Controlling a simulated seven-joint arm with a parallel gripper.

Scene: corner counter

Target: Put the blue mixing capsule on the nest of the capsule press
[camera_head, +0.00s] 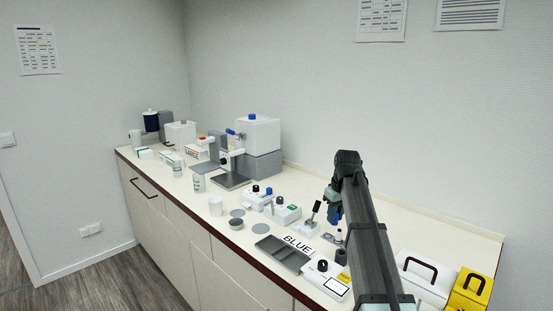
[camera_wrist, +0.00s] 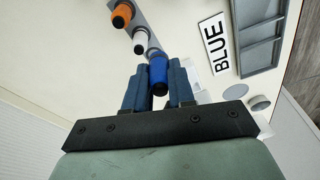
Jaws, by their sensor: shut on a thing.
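My gripper (camera_wrist: 157,82) has blue fingers and is shut on the blue mixing capsule (camera_wrist: 158,69), which has a dark end and shows between the fingertips in the wrist view. A white capsule (camera_wrist: 140,38) and an orange capsule (camera_wrist: 122,14), both with dark ends, stand in line beyond it. In the head view my gripper (camera_head: 334,207) is over the counter, right of a small white device with a black lever (camera_head: 307,229), which may be the capsule press. Its nest cannot be made out. My arm hides part of the counter behind it.
A grey compartment tray (camera_head: 282,253) and a BLUE card (camera_head: 299,244) lie near the front edge. A white box with a dark knob (camera_head: 326,279) stands right of the tray. White (camera_head: 424,277) and yellow (camera_head: 470,289) cases stand at the right. Larger machines stand at the left.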

